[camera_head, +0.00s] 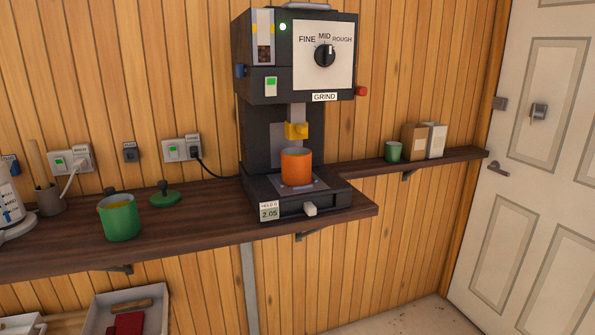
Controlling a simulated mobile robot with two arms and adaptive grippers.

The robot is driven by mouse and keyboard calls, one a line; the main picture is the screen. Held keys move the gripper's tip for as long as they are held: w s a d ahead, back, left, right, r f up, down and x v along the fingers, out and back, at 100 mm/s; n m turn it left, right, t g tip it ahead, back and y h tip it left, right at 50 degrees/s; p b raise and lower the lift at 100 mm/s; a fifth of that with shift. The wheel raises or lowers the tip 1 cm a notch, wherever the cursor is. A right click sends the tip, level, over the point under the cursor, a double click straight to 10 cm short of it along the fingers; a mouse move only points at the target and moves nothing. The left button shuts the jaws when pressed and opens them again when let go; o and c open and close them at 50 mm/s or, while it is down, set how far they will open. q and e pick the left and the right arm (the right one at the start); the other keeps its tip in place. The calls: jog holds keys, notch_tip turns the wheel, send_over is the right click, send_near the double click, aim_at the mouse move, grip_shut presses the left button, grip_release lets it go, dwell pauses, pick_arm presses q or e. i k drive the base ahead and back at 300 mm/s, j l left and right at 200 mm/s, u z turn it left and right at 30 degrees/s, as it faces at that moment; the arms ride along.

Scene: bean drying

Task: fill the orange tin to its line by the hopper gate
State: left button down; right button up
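The orange tin (296,167) stands upright on the base plate of the black grinder machine (262,140), directly under its yellow spout (297,131). The inside of the tin and any fill line cannot be made out. A small window (264,38) at the machine's upper left shows some brown beans low down. A blue knob (240,71) is on the left side and a red knob (361,91) on the right. Neither of my grippers shows.
A green tin (119,217) and a green stamp-like tool (164,196) stand on the dark shelf (210,222) left of the machine. A small green cup (393,151) and boxes (424,141) are on the right shelf. A grey tray (158,312) is below. A white door (537,150) closes the right.

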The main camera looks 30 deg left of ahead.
aim_at(240, 69)
jog(key=u, duration=1.25)
